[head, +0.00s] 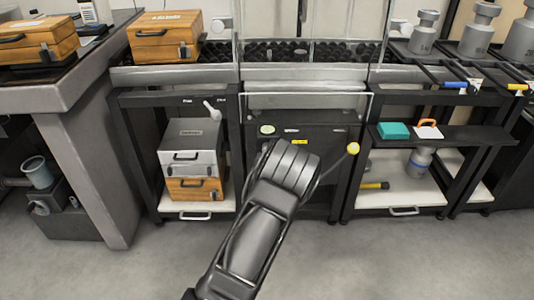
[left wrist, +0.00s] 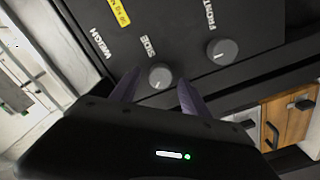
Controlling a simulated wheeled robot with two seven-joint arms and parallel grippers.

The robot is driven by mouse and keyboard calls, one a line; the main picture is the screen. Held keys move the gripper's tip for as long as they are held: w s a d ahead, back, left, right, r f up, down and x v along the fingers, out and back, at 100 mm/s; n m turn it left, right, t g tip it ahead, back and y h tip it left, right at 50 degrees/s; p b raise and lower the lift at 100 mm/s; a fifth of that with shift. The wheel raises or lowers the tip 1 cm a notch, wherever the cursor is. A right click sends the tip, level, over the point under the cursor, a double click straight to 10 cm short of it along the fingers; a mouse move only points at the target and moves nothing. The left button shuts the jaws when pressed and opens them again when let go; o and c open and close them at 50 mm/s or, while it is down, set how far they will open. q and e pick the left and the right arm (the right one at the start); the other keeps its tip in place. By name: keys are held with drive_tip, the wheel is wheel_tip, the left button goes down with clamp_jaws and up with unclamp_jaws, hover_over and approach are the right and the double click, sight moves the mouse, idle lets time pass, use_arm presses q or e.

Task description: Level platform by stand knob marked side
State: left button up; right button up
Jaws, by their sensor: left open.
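The side knob (left wrist: 160,75) is a grey round knob with a white mark, on a black panel labelled SIDE. My left gripper (left wrist: 154,90) is open, with one finger on each side of this knob; I cannot tell whether they touch it. A similar front knob (left wrist: 222,52), labelled FRONT, sits to the right, outside the fingers. In the head view the black stand (head: 330,128) is under the glass enclosure, and my left arm hides the knobs and my fingertips. A round pale green dial (head: 267,129) shows on the stand's front. My right gripper is out of view.
A lever with a yellow ball (head: 353,148) sticks out at the stand's right. A cart with a silver case (head: 193,142) stands left, and a shelf with a teal box (head: 393,131) right. The floor (head: 380,255) in front is clear.

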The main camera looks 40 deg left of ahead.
use_arm(q)
drive_tip(key=p+v, duration=0.2)
drive_tip(key=v, duration=0.5)
drive_tip(key=shift+s+d, duration=0.25)
drive_tip(key=shift+s, duration=0.05)
